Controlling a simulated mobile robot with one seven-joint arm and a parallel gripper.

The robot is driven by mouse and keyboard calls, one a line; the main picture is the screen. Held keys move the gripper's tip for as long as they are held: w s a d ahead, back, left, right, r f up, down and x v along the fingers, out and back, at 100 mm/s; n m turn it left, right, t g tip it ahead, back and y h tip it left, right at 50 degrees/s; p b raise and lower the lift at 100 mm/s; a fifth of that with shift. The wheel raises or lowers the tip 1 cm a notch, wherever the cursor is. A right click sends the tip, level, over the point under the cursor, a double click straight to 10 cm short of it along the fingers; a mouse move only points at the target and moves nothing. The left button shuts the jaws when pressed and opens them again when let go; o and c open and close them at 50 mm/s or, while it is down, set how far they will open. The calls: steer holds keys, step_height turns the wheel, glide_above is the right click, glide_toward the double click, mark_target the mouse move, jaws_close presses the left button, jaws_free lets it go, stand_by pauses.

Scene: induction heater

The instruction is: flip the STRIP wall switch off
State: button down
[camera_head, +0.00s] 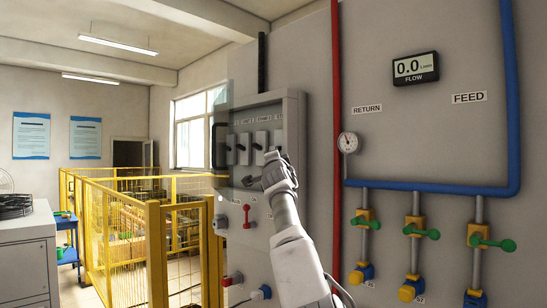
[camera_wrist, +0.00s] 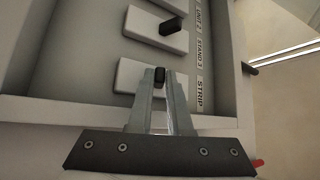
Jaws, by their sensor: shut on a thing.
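The switch panel (camera_head: 293,112) is a grey recessed box on the wall with a row of white switches; their labels are too small to read in the head view. In the wrist view, the label STRIP (camera_wrist: 200,95) is beside the lowest visible white switch plate (camera_wrist: 133,76). A small black lever (camera_wrist: 160,74) stands out from that plate. My gripper (camera_wrist: 162,82) is shut on this lever, its two fingertips at the lever's sides. In the head view, my gripper (camera_head: 270,163) is at the right end of the switch row and partly hides that end.
Another switch with a black lever (camera_wrist: 172,25) is close above the held one. A red pipe (camera_head: 337,100) runs just right of the panel. A yellow fence (camera_head: 155,250) stands left.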

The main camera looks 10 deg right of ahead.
steer(key=c, duration=0.8)
jaws_free()
steer(key=shift+c, duration=0.2)
steer(key=b+v, duration=1.7)
steer(key=shift+s, duration=0.2)
steer(key=shift+f, duration=0.15)
